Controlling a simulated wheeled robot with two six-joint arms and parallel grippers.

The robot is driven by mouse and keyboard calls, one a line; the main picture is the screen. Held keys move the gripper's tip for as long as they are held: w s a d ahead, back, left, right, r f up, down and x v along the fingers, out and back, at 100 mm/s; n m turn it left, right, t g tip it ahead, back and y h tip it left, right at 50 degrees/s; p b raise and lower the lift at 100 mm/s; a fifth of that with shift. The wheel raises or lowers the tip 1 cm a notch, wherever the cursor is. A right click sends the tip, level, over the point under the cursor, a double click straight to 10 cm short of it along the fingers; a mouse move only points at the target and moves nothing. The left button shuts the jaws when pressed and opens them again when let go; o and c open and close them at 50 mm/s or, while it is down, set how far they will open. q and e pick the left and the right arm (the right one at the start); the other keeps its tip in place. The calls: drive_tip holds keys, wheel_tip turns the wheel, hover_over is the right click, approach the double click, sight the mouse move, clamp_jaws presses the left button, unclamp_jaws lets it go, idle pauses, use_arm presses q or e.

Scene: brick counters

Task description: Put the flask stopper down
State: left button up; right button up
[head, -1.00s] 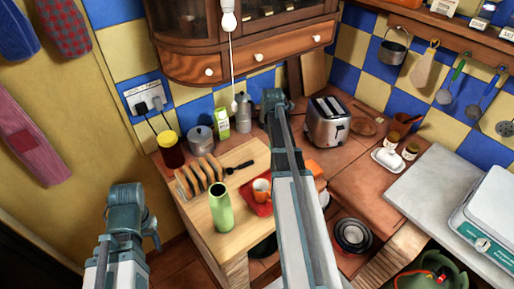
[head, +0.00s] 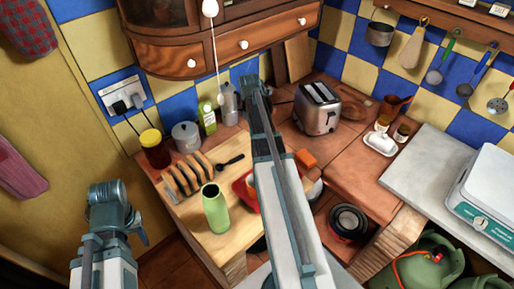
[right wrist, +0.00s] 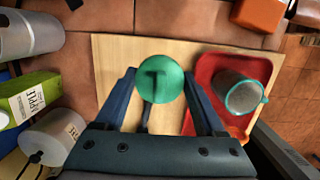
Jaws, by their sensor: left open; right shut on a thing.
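The flask stopper (right wrist: 160,79) is a round green piece held between the fingertips of my right gripper (right wrist: 162,88) in the right wrist view. It is above a light wooden board (right wrist: 115,75); I cannot tell the exact height. A green flask (head: 215,208) stands upright on the board (head: 200,240), left of my right arm. My left gripper (head: 115,205) is open and empty at the lower left of the head view, away from the counter.
A toast rack (head: 188,176) stands behind the flask. A red tray (right wrist: 205,70) with a mug (right wrist: 240,92) lies on the board. A juice carton (right wrist: 28,98) and canister (head: 186,136) stand behind the board. A toaster (head: 317,108) is farther right. The board's front part is clear.

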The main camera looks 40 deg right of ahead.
drive_tip(key=shift+f+b, duration=3.4)
drive_tip(key=shift+f, duration=0.6)
drive_tip(key=shift+f, duration=0.2)
drive_tip(key=o, duration=1.3)
drive_tip(key=shift+r, duration=0.1)
drive_tip(key=r+p, duration=0.4)
drive_tip(key=a+r+p, duration=0.1)
drive_tip(key=r+p, duration=0.7)
drive_tip(key=shift+s+a+r, duration=0.1)
drive_tip(key=shift+a, duration=0.3)
